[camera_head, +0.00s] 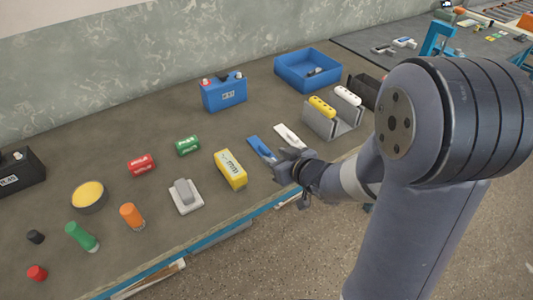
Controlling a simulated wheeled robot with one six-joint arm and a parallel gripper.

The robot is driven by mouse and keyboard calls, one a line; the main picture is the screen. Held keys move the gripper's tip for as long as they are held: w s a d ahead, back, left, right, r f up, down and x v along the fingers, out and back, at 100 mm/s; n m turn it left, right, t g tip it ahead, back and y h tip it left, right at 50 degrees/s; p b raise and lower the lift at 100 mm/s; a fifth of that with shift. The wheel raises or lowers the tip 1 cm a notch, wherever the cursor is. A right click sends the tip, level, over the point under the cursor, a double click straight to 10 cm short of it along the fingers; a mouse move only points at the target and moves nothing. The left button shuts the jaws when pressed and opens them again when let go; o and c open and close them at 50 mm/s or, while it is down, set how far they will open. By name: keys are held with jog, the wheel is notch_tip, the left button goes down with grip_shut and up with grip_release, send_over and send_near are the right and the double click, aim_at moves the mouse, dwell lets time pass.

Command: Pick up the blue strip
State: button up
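The blue strip (261,148) lies flat on the brown table, slanting down to the right. A white strip (287,135) lies roughly parallel to it, just to its right. My gripper (286,164) is low over the table's front edge, close to the near end of the blue strip. The gripper's dark body partly covers that end. The fingers are small and dark here, so I cannot tell whether they are open or touch the strip.
A yellow box (230,170) stands left of my gripper. A grey rack (330,122) with a yellow bar (322,107) and a white bar (348,96) stands to the right. A blue battery (224,92) and blue bin (308,70) stand behind.

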aim_at(266, 150)
jog(key=x, duration=0.5)
jog(key=shift+w+a+r+b, duration=0.1)
jog(key=shift+w+a+b, duration=0.05)
jog(key=shift+w+b, duration=0.2)
jog(key=shift+c, duration=0.2)
jog(key=c, duration=0.6)
